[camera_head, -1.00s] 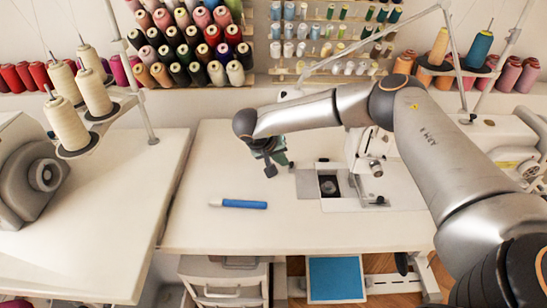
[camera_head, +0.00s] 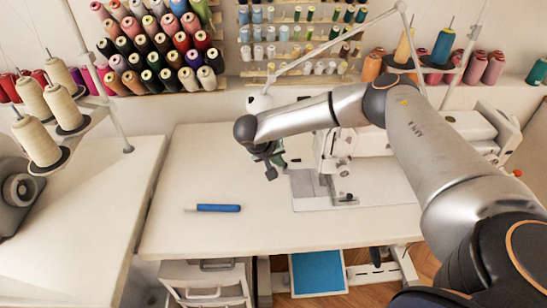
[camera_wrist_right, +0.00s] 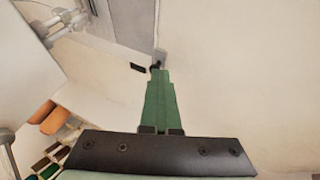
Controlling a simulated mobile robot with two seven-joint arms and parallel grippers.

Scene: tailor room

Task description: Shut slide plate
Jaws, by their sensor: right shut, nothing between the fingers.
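The slide plate (camera_head: 304,183) is a grey metal plate set in the white sewing table, left of the needle area of the sewing machine (camera_head: 338,150). No dark opening shows beside it; the plate area looks covered up to the needle area. My right gripper (camera_head: 270,172) is shut and empty, just left of the plate and above the table. Whether it touches the plate cannot be told. In the right wrist view its green fingers (camera_wrist_right: 158,75) are together, close to a small dark part and a grey metal strip (camera_wrist_right: 128,25). My left gripper is not in view.
A blue pen-like tool (camera_head: 218,208) lies on the white table (camera_head: 250,232), front left. Thread racks (camera_head: 160,50) stand behind. Another table (camera_head: 85,205) with cone spools is at the left. The table's front middle is clear.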

